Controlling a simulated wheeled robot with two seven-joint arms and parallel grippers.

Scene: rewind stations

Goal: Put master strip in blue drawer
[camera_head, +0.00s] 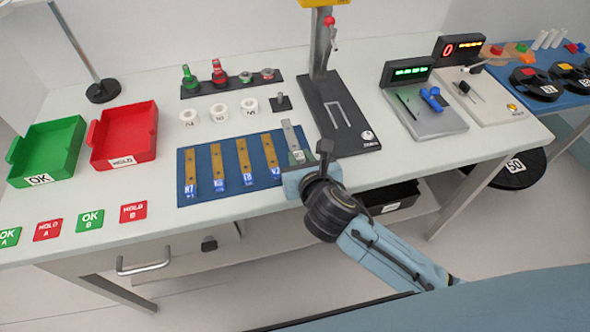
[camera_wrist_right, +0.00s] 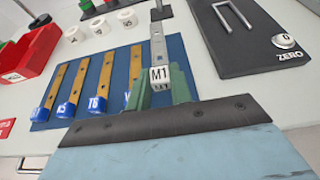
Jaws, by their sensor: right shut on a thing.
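The master strip, a grey metal strip (camera_head: 290,135) with a white end block, is at the right end of the blue mat (camera_head: 205,155). In the right wrist view the strip (camera_wrist_right: 158,42) shows an "M1" label. My right gripper (camera_head: 298,168) is shut on its labelled near end, with green fingers (camera_wrist_right: 160,90) on both sides of the block. I cannot tell whether the strip touches the mat or is slightly above it. A drawer front with a metal handle (camera_head: 144,266) is under the table at left; no blue shows on it. My left gripper is not in view.
Several brass strips (camera_head: 218,164) with blue ends lie left of the master strip. A black stand (camera_head: 335,110) is close on the right. Green (camera_head: 45,152) and red (camera_head: 125,135) trays stand at left. A black bin (camera_head: 392,197) is under the table.

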